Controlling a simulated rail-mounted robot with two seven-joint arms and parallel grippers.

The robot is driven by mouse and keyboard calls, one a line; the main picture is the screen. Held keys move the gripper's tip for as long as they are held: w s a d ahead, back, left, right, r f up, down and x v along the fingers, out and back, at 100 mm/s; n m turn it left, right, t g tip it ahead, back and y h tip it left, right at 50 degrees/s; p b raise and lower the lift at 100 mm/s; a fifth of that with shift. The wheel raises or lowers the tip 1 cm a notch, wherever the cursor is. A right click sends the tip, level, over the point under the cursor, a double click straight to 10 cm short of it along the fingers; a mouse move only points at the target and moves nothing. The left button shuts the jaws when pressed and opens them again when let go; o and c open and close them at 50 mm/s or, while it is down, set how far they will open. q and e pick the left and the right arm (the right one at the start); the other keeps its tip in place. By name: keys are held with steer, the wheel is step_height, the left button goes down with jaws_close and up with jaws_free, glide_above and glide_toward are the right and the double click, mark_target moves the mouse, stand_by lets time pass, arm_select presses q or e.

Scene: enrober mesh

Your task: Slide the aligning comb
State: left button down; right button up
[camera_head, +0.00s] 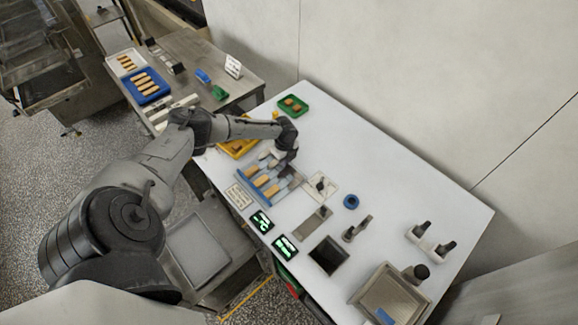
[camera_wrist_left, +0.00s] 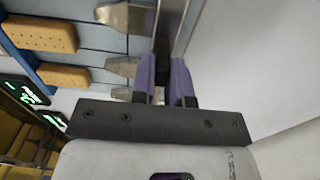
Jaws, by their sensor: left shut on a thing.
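The aligning comb (camera_wrist_left: 125,17) shows in the left wrist view as broad metal teeth pointing left from a metal bar, over a blue-grey bed. Tan bars (camera_wrist_left: 40,33) lie in lanes beside the teeth, one close to a tooth tip. My left gripper (camera_wrist_left: 166,78) has purple fingers shut on a dark upright part of the comb. In the head view my left gripper (camera_head: 277,157) is at the far end of the bed (camera_head: 287,184), partly hidden by my wrist. Several tan bars (camera_head: 262,181) lie on that bed. My right gripper is in neither view.
A green tray (camera_head: 293,105) stands at the back, and a yellow tray (camera_head: 238,149) lies left of the bed, partly behind my arm. Two lit displays (camera_head: 285,247) sit in front. A blue ring (camera_head: 351,201) and a square opening (camera_head: 328,255) are to the right.

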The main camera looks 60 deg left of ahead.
arm_select(q)
steer(key=shift+f, duration=0.1)
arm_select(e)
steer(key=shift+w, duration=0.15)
arm_select(q)
steer(key=c, duration=1.5)
jaws_free()
steer(key=shift+w, duration=0.1)
steer(key=shift+o, duration=0.8)
steer(key=shift+w+a, duration=0.1)
steer(key=shift+w, duration=0.05)
steer(key=shift+o, duration=1.1)
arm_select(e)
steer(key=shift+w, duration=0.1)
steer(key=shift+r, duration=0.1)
arm_select(q)
steer(key=shift+r, duration=0.6)
step_height(320, 180, up, 13)
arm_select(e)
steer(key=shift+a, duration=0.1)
arm_select(q)
steer(key=shift+f, duration=0.15)
